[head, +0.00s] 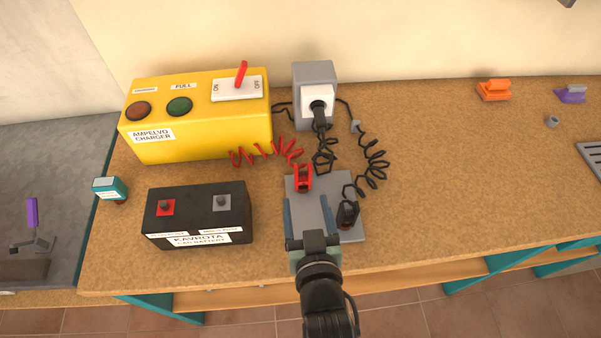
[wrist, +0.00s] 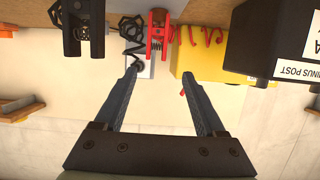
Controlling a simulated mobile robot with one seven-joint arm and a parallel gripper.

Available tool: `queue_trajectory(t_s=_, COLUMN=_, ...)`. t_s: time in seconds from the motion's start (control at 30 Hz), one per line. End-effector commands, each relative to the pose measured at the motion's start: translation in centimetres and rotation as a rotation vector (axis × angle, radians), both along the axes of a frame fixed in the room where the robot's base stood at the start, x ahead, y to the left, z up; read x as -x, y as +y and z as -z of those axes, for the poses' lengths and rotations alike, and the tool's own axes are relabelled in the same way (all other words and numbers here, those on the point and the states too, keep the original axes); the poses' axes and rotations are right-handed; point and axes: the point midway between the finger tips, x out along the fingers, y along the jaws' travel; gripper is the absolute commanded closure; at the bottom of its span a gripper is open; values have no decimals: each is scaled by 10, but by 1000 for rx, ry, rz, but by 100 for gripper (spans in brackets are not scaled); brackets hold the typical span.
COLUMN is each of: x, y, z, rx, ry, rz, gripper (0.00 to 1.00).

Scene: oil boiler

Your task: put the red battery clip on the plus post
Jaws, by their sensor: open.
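The red battery clip (head: 303,179) stands on a grey pad (head: 318,188), with its coiled red wire running left to the charger. In the wrist view the red clip (wrist: 158,38) shows beyond my fingertips, roughly in line with the gap. My gripper (head: 307,212) is open and empty in front of the red clip; both fingers also show in the wrist view (wrist: 159,76). The black battery (head: 198,226) stands to the left. Its plus post (head: 166,206) is on a red square and its other post (head: 222,202) on a grey square.
A black clip (head: 348,213) is close to the right of my gripper. The yellow charger (head: 195,120), with a red lever (head: 241,74), stands behind the battery. A grey socket box (head: 315,85) is beside it. A teal-labelled item (head: 110,189) is left. The bench's right middle is clear.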

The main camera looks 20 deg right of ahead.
Motion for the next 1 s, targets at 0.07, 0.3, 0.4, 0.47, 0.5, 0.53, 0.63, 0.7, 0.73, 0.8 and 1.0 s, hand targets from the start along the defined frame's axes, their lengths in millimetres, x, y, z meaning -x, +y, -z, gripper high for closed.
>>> queue_trajectory(t_s=0.07, x=10, y=-2, z=15, rx=-5, ry=29, rz=8, gripper=28)
queue_trajectory(t_s=0.3, x=-15, y=-10, z=28, rx=-10, ry=36, rz=10, gripper=28)
queue_trajectory(t_s=0.4, x=-30, y=-15, z=34, rx=-9, ry=36, rz=10, gripper=28)
queue_trajectory(t_s=0.47, x=-39, y=-17, z=37, rx=-8, ry=36, rz=10, gripper=28)
queue_trajectory(t_s=0.5, x=-43, y=-18, z=40, rx=-8, ry=37, rz=10, gripper=28)
queue_trajectory(t_s=0.53, x=-47, y=-19, z=40, rx=-8, ry=35, rz=10, gripper=28)
queue_trajectory(t_s=0.63, x=-54, y=-21, z=43, rx=-8, ry=35, rz=10, gripper=28)
queue_trajectory(t_s=0.7, x=-56, y=-22, z=45, rx=-8, ry=37, rz=10, gripper=28)
queue_trajectory(t_s=0.73, x=-57, y=-22, z=45, rx=-8, ry=37, rz=10, gripper=28)
queue_trajectory(t_s=0.8, x=-61, y=-23, z=45, rx=-8, ry=36, rz=10, gripper=28)
queue_trajectory(t_s=1.0, x=-85, y=-28, z=49, rx=-9, ry=35, rz=10, gripper=28)
